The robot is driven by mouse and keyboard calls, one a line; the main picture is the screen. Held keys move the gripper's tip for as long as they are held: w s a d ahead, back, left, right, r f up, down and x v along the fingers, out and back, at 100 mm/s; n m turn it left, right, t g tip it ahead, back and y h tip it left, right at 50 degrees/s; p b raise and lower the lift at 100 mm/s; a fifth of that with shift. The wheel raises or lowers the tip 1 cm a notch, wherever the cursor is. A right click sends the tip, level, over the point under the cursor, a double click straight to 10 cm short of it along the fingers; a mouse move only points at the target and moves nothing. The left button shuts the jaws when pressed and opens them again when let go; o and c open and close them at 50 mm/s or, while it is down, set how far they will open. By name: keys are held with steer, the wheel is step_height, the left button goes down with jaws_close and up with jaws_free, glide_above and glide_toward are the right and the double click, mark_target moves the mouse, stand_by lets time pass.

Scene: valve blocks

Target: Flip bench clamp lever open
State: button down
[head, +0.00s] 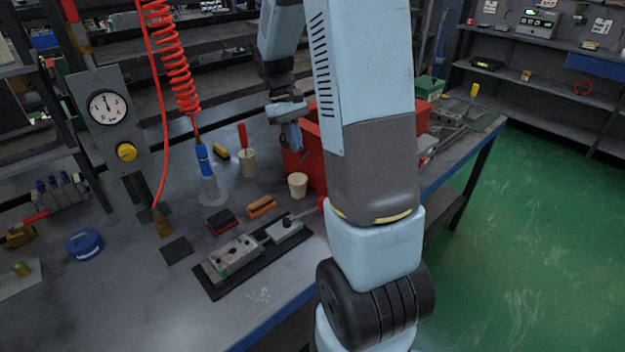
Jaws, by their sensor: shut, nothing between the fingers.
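A grey clamp block (285,228) sits at the right end of a black base plate (212,286) on the bench, beside a grey valve block (234,256). A thin bar runs from the clamp block toward a red tip (322,203), which looks like the clamp's lever; my arm covers what lies to the right of it. My gripper (292,137) is shut and empty. In the picture it is above and behind the clamp, in front of a red bin (305,168), and appears apart from the lever. Its fingertips are small and dark here.
A cream cup (298,185), an orange-brown brush (261,206) and a dark red-edged block (222,221) lie close behind the clamp. A blue air tool (203,158) hangs from a red coiled hose (172,60). The bench front left (140,310) is clear.

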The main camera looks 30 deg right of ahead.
steer(key=s+d+f, duration=0.1)
steer(key=s+f, duration=0.6)
steer(key=f, duration=0.2)
steer(key=shift+s, duration=0.3)
steer(key=shift+d+f, duration=0.1)
stand_by(0.4)
